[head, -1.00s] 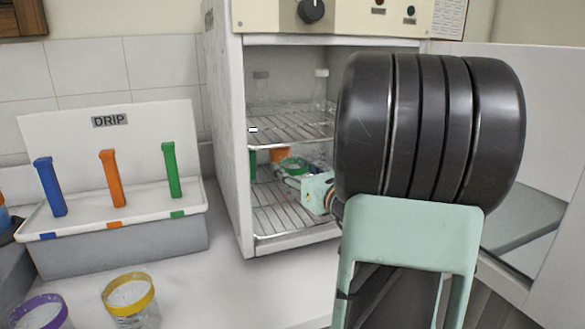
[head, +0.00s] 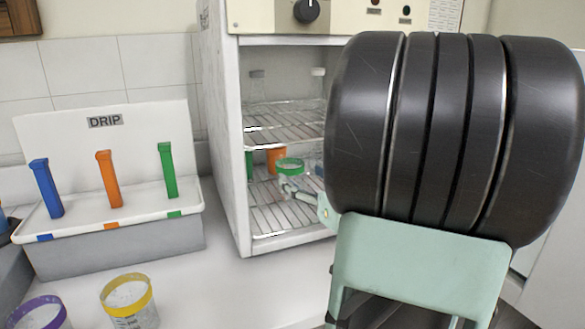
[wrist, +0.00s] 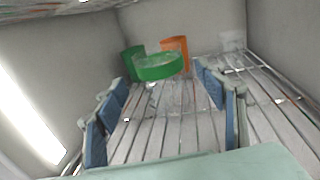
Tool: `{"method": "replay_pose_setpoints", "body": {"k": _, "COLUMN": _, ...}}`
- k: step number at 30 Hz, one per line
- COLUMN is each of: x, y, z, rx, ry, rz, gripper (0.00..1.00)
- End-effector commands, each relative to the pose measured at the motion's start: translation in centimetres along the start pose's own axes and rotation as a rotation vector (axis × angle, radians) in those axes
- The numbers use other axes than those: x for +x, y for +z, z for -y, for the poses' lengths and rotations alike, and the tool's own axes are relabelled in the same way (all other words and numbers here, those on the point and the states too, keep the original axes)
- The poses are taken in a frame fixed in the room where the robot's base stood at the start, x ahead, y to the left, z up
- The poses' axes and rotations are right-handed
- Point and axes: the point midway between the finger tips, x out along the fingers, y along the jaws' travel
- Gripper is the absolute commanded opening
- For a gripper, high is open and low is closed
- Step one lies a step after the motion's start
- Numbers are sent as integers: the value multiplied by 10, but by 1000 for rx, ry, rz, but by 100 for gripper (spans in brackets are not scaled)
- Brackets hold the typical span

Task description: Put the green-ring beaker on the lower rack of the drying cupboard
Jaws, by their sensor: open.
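The green-ring beaker (head: 290,166) stands upright on the lower rack (head: 283,219) of the drying cupboard (head: 240,170). Its green ring (wrist: 158,66) and clear body also show in the wrist view. My gripper (wrist: 162,90) is open and empty inside the cupboard, low over the lower rack. Its blue-padded fingers are on the near side of the beaker, apart from each other. In the head view my arm hides the right part of the cupboard and most of my gripper.
Behind the beaker are an orange object (wrist: 175,45) and a green object (wrist: 133,60). Left of the cupboard is the DRIP stand (head: 120,250) with blue, orange and green pegs. Yellow-ring (head: 130,300) and purple-ring (head: 40,312) beakers stand on the worktop.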

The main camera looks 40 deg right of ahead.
Motion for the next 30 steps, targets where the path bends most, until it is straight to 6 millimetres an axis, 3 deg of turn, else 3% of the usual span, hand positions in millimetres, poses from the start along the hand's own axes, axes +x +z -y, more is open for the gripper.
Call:
{"method": "replay_pose_setpoints", "body": {"k": 3, "x": -23, "y": 1, "z": 1, "rx": 1, "ry": -3, "rz": 0, "gripper": 64}}
{"method": "replay_pose_setpoints", "body": {"k": 10, "x": -46, "y": 0, "z": 0, "rx": 0, "ry": 0, "rz": 1, "gripper": 64}}
{"method": "replay_pose_setpoints", "body": {"k": 30, "x": -44, "y": 0, "z": 0, "rx": -6, "ry": 6, "rz": -17, "gripper": 64}}
